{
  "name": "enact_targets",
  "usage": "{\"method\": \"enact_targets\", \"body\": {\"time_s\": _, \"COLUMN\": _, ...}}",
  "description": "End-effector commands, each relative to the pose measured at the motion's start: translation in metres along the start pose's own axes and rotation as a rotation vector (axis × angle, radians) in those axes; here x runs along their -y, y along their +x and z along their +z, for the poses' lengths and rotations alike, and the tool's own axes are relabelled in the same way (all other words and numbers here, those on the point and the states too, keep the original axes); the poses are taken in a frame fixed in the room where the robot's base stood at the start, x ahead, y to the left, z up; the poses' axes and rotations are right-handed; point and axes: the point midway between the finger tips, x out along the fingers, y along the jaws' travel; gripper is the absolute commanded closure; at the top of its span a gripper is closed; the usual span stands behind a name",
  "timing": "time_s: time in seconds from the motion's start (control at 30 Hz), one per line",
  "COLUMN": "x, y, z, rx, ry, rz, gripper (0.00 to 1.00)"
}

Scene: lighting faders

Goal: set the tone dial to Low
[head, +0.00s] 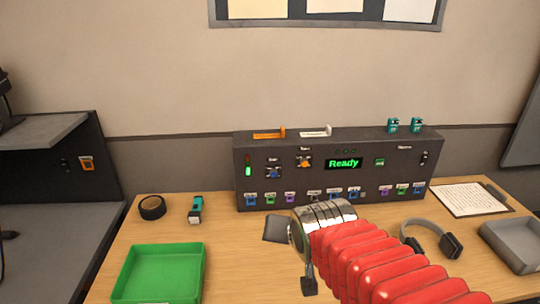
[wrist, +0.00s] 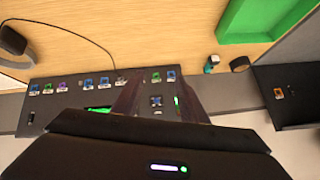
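The dark control panel (head: 340,170) stands at the back of the desk. Its tone dial (head: 304,162) is an orange-and-white knob under a small label, left of the green "Ready" display. The label and pointer are too small to read. In the wrist view the tone dial cannot be made out, and my gripper covers that part of the panel (wrist: 75,100). My gripper (wrist: 157,88) is open and empty, its two dark fingers apart in front of the panel. A blue dial (wrist: 155,101) shows between the fingers, behind them.
The blue dial (head: 273,172) is left of the tone dial. Several coloured buttons line the panel's lower edge. A green tray (head: 160,272), tape roll (head: 152,207), headphones (head: 432,240), clipboard (head: 470,199) and grey tray (head: 515,243) lie on the desk.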

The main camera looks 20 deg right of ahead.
Motion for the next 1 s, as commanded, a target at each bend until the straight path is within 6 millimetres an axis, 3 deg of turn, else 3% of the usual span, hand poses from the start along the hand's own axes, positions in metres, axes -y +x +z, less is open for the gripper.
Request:
{"method": "enact_targets", "body": {"time_s": 0.2, "x": 0.005, "y": -0.052, "z": 0.052, "rx": 0.150, "ry": -0.248, "rz": -0.013, "gripper": 0.61}}
{"method": "enact_targets", "body": {"time_s": 0.4, "x": 0.003, "y": -0.079, "z": 0.082, "rx": 0.237, "ry": -0.386, "rz": -0.032, "gripper": 0.61}}
{"method": "enact_targets", "body": {"time_s": 0.7, "x": 0.002, "y": -0.082, "z": 0.087, "rx": 0.254, "ry": -0.406, "rz": -0.035, "gripper": 0.61}}
{"method": "enact_targets", "body": {"time_s": 0.83, "x": 0.002, "y": -0.082, "z": 0.087, "rx": 0.253, "ry": -0.405, "rz": -0.034, "gripper": 0.69}}
{"method": "enact_targets", "body": {"time_s": 1.0, "x": 0.002, "y": -0.082, "z": 0.087, "rx": 0.253, "ry": -0.404, "rz": -0.034, "gripper": 0.69}}
